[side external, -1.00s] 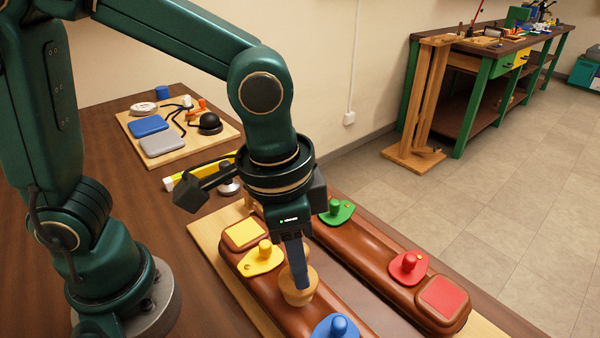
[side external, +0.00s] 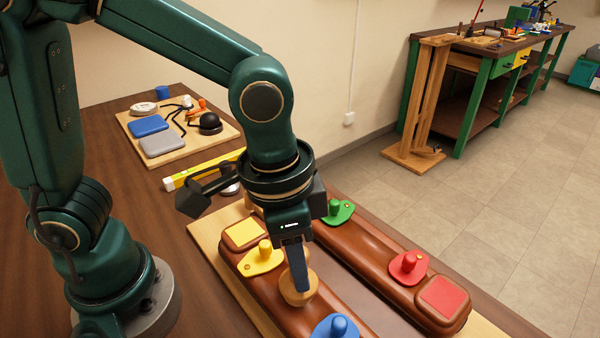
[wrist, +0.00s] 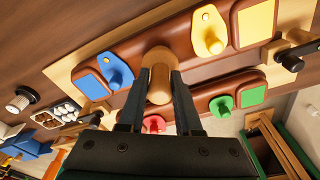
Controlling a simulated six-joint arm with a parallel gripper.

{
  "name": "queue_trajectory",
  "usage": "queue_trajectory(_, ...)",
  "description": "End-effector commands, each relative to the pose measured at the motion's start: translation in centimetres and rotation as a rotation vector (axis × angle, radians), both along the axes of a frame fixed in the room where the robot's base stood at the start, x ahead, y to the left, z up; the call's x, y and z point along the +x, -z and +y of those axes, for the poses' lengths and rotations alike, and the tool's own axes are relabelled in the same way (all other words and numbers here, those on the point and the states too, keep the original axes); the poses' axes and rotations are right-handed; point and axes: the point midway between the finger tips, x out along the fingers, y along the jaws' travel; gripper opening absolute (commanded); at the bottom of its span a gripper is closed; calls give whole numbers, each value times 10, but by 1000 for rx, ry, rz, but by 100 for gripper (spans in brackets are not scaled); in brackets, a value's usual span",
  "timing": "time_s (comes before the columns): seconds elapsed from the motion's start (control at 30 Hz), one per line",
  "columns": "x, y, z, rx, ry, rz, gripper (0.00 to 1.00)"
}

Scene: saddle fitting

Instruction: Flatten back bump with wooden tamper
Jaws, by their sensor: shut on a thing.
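My gripper (side external: 296,272) is shut on the wooden tamper (side external: 301,290), a pale turned piece with a rounded head. In the wrist view the tamper (wrist: 158,82) stands between both fingers. Its head is at the near brown padded panel (side external: 262,293), between the yellow tab (side external: 262,257) and the blue tab (side external: 337,326). Whether it touches the leather, and any bump under it, I cannot tell. The far brown panel (side external: 375,258) carries a green tab (side external: 339,211) and a red tab (side external: 408,266).
A yellow level (side external: 200,170) lies behind the panels. A board (side external: 212,143) with blue and grey pads stands at the back left. A green workbench (side external: 480,80) and a wooden stand (side external: 425,100) are beyond the table. Open floor is at the right.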

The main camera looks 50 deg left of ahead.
Motion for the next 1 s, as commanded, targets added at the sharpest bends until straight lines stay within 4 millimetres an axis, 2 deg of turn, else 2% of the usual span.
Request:
queue_trajectory(0.43,0,9,0,0,0,1,0)
queue_trajectory(1.0,0,9,0,0,0,0,0)
